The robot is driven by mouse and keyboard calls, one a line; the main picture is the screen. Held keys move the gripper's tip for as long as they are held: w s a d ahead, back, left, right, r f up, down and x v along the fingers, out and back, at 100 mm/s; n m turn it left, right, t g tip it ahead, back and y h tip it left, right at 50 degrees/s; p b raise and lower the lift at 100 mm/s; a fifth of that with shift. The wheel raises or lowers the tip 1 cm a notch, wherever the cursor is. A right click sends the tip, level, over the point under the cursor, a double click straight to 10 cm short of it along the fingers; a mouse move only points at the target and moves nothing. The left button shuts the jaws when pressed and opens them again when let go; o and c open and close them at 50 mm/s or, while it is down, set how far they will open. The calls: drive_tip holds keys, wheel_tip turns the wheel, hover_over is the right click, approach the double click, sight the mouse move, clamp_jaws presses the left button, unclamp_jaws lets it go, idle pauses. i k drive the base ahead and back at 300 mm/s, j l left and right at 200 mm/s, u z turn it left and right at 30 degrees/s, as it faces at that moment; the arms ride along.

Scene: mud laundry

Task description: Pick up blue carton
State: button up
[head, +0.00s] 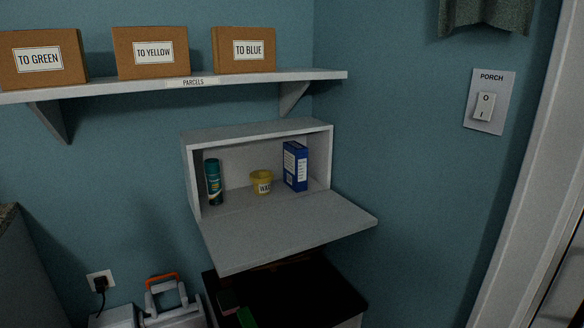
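The blue carton (295,166) stands upright inside a small wall cabinet (258,131), at the right end of its floor. It has a white panel with print on its front and more white marks on its side. My gripper is not in view.
A teal can (213,182) and a yellow tub (261,182) stand left of the carton. The cabinet's flap (290,239) is folded down and juts out in front. A shelf (180,84) with labelled boxes (153,53) hangs above. A dark-topped unit (300,295) stands below.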

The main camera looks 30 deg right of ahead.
sight(296, 155)
drive_tip(key=i+l+z, duration=0.25)
drive_tip(key=i+l, duration=0.3)
drive_tip(key=i+l+z, duration=0.3)
drive_tip(key=i+l, duration=0.2)
drive_tip(key=i, duration=0.15)
